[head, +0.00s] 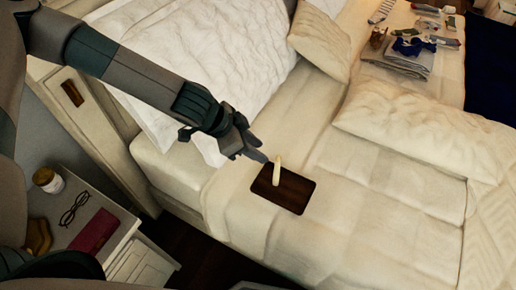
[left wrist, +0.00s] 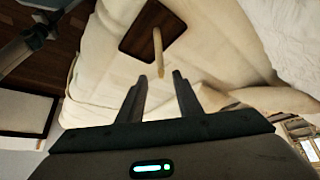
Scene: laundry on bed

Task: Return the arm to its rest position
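My left arm reaches in from the upper left in the head view, and its gripper (head: 262,158) is over the near edge of the bed. In the left wrist view the two fingers (left wrist: 159,82) stand apart with nothing held between them. A slim cream upright piece (head: 277,170) stands on a dark brown board (head: 290,192) just beyond the fingertips. The left wrist view shows the cream piece (left wrist: 158,50) beyond the gap and the board (left wrist: 140,35) behind it. I cannot make out my right gripper in either view.
The bed (head: 360,215) has pillows (head: 415,135) and folded clothes (head: 400,58) at the back. A nightstand (head: 125,225) at the lower left holds glasses (head: 74,208), a jar (head: 48,180) and a dark red case (head: 94,232). The bed right of the board is clear.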

